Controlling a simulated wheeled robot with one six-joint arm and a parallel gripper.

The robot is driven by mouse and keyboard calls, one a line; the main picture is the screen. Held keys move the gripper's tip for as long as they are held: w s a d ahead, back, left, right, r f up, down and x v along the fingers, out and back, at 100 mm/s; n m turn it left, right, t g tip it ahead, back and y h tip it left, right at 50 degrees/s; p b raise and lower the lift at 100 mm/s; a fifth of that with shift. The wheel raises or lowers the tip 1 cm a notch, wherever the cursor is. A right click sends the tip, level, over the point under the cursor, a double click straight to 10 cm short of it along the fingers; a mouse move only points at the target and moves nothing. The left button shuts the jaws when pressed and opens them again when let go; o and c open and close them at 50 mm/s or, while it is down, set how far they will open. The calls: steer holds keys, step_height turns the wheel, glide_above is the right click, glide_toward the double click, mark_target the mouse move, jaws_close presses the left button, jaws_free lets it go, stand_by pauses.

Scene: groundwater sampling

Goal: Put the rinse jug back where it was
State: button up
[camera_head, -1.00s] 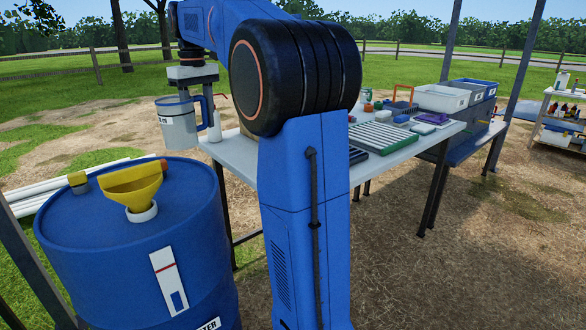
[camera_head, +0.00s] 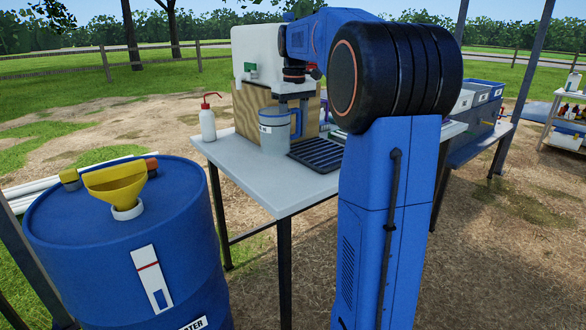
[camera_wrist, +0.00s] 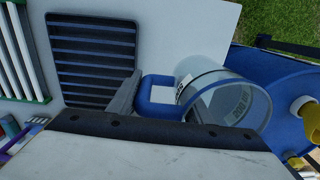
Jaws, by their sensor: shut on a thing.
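The rinse jug (camera_head: 274,132) is a translucent grey jug with a blue rim, a blue handle and a white label. In the head view it is above or on the white table (camera_head: 283,190), in front of the wooden board and left of the black slatted tray (camera_head: 318,153). My gripper (camera_head: 293,112) comes down from above and is shut on the jug's handle. In the wrist view the jug (camera_wrist: 227,98) appears upright, with its blue handle (camera_wrist: 160,97) between the fingers. I cannot tell whether its base touches the table.
A white wash bottle (camera_head: 207,122) with a red nozzle stands at the table's left edge. A white tank (camera_head: 258,55) on a wooden stand (camera_head: 250,104) is behind the jug. A blue drum (camera_head: 120,235) with a yellow funnel (camera_head: 118,185) stands at front left. The table's front left is bare.

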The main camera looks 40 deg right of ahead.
steer(key=shift+f, duration=4.35)
steer(key=o, duration=1.5)
steer(key=shift+f, duration=0.1)
steer(key=shift+o, duration=0.2)
step_height(320, 180, up, 12)
steer(key=shift+r, duration=0.15)
